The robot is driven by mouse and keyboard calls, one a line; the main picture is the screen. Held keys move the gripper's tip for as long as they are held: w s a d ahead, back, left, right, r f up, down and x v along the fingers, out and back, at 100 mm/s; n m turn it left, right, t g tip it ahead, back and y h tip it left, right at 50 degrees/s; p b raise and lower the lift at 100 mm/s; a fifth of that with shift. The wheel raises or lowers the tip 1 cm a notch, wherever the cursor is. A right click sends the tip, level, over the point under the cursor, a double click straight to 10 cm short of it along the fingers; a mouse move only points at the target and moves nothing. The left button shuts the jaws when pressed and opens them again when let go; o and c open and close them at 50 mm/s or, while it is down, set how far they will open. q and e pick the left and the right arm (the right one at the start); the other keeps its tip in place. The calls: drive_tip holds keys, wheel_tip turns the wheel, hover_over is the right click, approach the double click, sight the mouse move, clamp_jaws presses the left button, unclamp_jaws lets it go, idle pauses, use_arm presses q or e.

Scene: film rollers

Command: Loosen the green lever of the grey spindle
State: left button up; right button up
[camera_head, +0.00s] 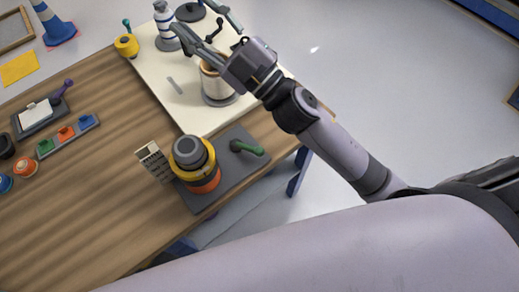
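A stacked spindle unit stands on a dark grey plate (212,191) at the front right of the wooden table. It has a grey cylinder (188,150) on top, with yellow and orange rings below. A green lever (247,148) with a dark pivot lies on the plate to its right. A yellow roll with a small green lever (127,24) stands at the back left; I cannot tell for sure which spindle is the grey one. My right gripper (194,15) is open over the back of the white mat, away from the front lever. My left gripper is not in view.
A cream-and-brown roll (217,86) stands below my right gripper on the white mat (205,121). A small grid card (153,161) is beside the front unit.

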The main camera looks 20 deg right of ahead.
drive_tip(key=s+a+n+g+y, duration=0.7)
drive_tip(key=s+a+n+g, duration=0.35)
drive_tip(key=n+g, duration=0.9)
drive_tip(key=n+h, duration=0.5)
drive_tip(key=h, duration=1.4)
approach(261, 148)
drive_tip(key=p+x, duration=0.3)
drive_tip(key=x, duration=0.8)
drive_tip(key=shift+s+a+f, duration=0.1)
drive_tip(key=shift+a+f, duration=0.05)
drive_tip(key=shift+f, duration=0.2)
drive_tip(key=shift+c, duration=0.4)
clamp_jaws()
